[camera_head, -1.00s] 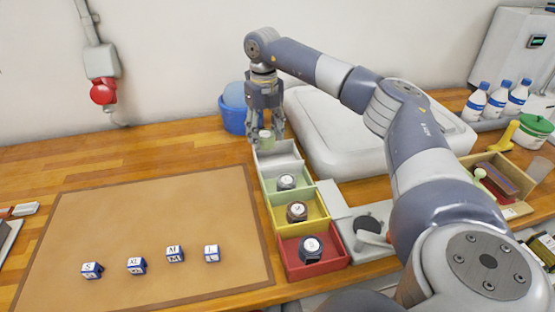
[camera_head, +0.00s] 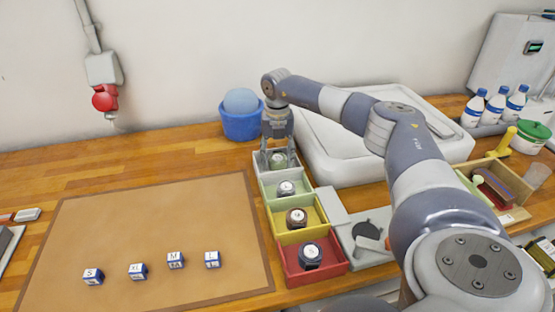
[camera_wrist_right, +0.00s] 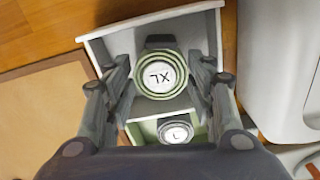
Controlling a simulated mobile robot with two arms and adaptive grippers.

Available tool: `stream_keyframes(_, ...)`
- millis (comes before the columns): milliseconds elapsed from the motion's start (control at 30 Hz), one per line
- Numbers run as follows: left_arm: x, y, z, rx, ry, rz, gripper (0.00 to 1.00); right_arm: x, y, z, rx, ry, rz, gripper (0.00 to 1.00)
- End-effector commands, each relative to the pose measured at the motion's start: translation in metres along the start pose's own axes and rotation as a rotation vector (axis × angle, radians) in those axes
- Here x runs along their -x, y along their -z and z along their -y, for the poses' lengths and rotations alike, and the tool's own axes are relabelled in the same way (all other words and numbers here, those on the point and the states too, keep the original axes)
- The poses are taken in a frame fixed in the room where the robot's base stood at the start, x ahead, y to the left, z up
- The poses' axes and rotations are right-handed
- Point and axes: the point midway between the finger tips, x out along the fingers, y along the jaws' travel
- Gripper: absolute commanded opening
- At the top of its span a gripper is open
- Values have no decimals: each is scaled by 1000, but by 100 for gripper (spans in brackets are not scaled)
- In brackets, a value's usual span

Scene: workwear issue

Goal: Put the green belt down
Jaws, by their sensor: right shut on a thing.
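The green rolled belt (camera_wrist_right: 160,80) has a white round label reading XL. In the head view, the green belt (camera_head: 278,160) is partly hidden by my fingers. My right gripper (camera_head: 278,165) is shut on it, with a finger on each side in the right wrist view (camera_wrist_right: 162,85). The belt is in the white box (camera_wrist_right: 100,50), at the far end of the row of boxes. Whether it touches the box floor I cannot tell. My left gripper is not in view.
Towards the front come a green box (camera_head: 268,188), a yellow box (camera_head: 276,217) and a red box (camera_head: 290,268), each holding a rolled belt. A white tray (camera_head: 320,160) stands close on the right and a blue bucket (camera_head: 241,125) behind. The brown mat (camera_head: 150,220) holds several lettered cubes.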

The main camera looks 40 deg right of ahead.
Motion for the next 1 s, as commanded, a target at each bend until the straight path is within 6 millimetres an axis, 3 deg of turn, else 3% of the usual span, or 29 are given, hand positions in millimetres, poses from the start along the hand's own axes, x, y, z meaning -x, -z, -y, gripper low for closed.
stream_keyframes(133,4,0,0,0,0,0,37,-15,1,0,2,1,-1,23)
stream_keyframes(467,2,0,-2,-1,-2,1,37,-20,0,0,1,0,0,23)
stream_keyframes(500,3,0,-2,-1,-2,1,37,-19,0,0,1,1,0,59)
stream_keyframes(567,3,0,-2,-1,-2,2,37,-19,0,0,2,1,0,70)
stream_keyframes(1000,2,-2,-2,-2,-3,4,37,-12,0,0,2,-1,1,70)
